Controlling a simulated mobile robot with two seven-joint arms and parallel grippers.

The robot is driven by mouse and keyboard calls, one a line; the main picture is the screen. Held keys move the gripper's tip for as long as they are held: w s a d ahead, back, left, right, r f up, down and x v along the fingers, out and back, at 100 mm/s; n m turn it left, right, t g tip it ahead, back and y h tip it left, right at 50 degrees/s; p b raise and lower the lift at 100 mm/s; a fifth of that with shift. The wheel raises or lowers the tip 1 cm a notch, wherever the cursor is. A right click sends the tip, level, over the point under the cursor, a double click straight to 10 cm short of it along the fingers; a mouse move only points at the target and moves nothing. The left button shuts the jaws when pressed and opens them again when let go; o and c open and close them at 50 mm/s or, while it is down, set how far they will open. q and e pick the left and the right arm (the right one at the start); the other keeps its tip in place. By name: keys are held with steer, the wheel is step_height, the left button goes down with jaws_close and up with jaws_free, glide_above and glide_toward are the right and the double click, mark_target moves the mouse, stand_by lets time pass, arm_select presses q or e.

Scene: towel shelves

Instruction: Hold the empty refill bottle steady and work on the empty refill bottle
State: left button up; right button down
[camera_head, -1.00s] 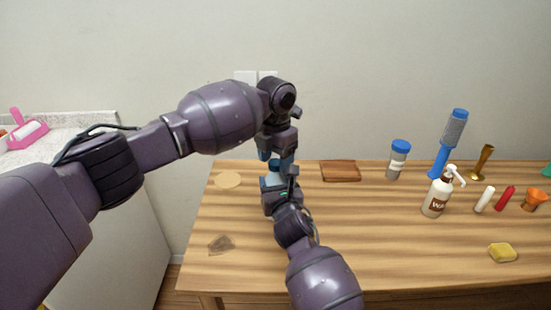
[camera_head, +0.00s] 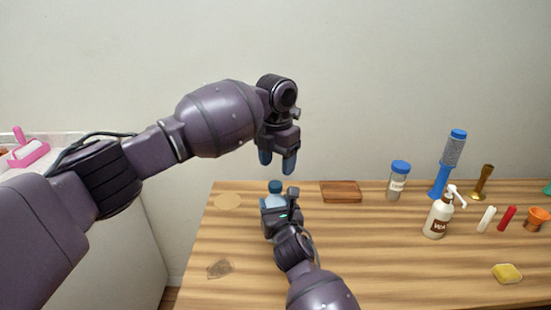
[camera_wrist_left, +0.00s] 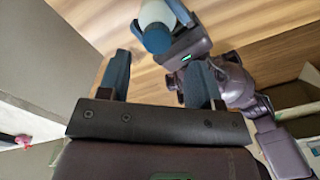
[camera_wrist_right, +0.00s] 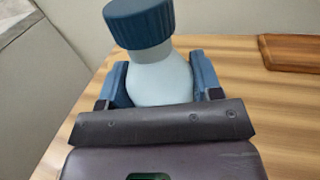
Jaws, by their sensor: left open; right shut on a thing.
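The refill bottle (camera_wrist_right: 160,78) is pale and rounded, with a dark blue cap (camera_wrist_right: 139,24) on it. In the head view the bottle (camera_head: 275,200) stands on the table's left part, its blue cap (camera_head: 275,186) on top. My right gripper (camera_head: 279,208) is shut around its body; the fingers show on both sides of it in the right wrist view (camera_wrist_right: 158,80). My left gripper (camera_head: 277,162) is open and empty, pointing down above the cap and apart from it. In the left wrist view the cap (camera_wrist_left: 157,38) lies beyond the open fingers (camera_wrist_left: 160,82). The bottle's lower part is hidden.
A yellow sponge (camera_head: 507,272) lies near the front right. The table (camera_head: 370,260) is clear at middle front.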

arm_select(q)
steer(key=n, duration=0.6)
steer(key=shift+r+n, duration=0.3)
steer(key=shift+n, duration=0.1)
steer(key=n, duration=0.7)
steer(key=shift+r, duration=0.25)
steer(key=n, duration=0.6)
steer(key=shift+r+n, duration=0.2)
steer(key=shift+n, duration=0.2)
steer(key=n, duration=0.5)
steer(key=shift+r+n, duration=0.1)
steer(key=shift+n, duration=0.2)
steer(key=n, duration=0.6)
steer(key=shift+a+r+n, duration=0.1)
steer(key=shift+n, duration=0.3)
steer(key=n, duration=0.6)
steer(key=shift+n, duration=0.4)
steer(key=n, duration=0.7)
steer(key=shift+a+r, duration=0.1)
steer(key=n, duration=0.6)
steer(key=shift+s, duration=0.1)
